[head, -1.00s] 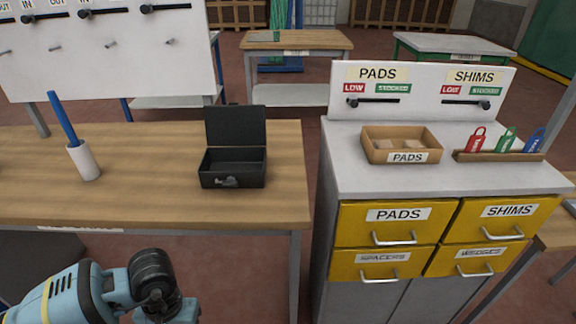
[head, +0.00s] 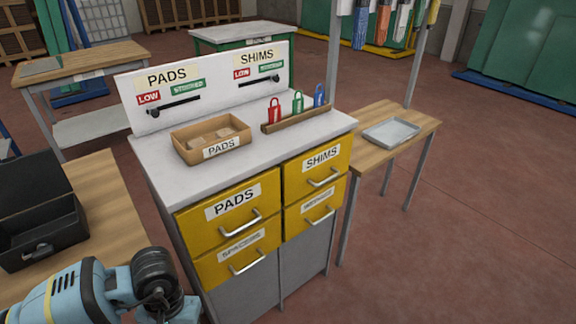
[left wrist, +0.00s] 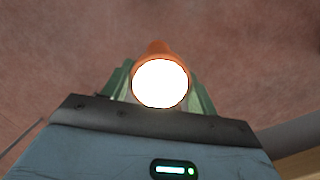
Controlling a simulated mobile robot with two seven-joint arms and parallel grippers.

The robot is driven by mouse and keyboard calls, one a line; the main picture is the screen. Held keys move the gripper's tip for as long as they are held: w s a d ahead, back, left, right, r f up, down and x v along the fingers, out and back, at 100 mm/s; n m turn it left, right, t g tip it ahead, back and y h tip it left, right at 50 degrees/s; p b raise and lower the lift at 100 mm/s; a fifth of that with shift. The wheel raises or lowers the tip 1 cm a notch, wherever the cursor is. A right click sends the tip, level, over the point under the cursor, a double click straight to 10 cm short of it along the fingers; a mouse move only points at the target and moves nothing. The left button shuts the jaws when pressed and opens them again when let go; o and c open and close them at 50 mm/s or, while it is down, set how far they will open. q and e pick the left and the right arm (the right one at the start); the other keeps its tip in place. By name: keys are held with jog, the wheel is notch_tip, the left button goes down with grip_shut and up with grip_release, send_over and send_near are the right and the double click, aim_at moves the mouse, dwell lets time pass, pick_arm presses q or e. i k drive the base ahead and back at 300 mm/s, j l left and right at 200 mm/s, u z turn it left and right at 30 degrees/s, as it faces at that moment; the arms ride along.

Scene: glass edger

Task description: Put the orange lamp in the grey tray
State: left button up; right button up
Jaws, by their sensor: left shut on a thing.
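The orange lamp (left wrist: 160,84) shows in the left wrist view with its bright white face towards the camera and a bit of orange body above it. My left gripper (left wrist: 160,92) is shut on the lamp, a green finger at each side. The floor lies behind it. In the head view my left arm comes in at the lower left, but its gripper and the lamp are out of the picture. The grey tray (head: 392,131) lies empty on a small wooden table at the right, well away from my arm. My right gripper is in neither view.
A grey cabinet with yellow drawers (head: 234,205) stands between my arm and the small table (head: 424,124). On it are a pads box (head: 212,140) and a rack of coloured tags (head: 297,118). A black open box (head: 40,215) is at left. The right floor is clear.

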aim_at(391, 134)
jog(key=l+z, duration=0.1)
jog(key=z, duration=0.3)
jog(key=i+l, duration=0.4)
jog(key=l, duration=0.15)
jog(key=i+l, duration=0.4)
jog(key=l, duration=0.15)
jog(key=i+l, duration=0.85)
jog(key=l, duration=0.25)
jog(key=i+l, duration=0.4)
jog(key=l, duration=0.2)
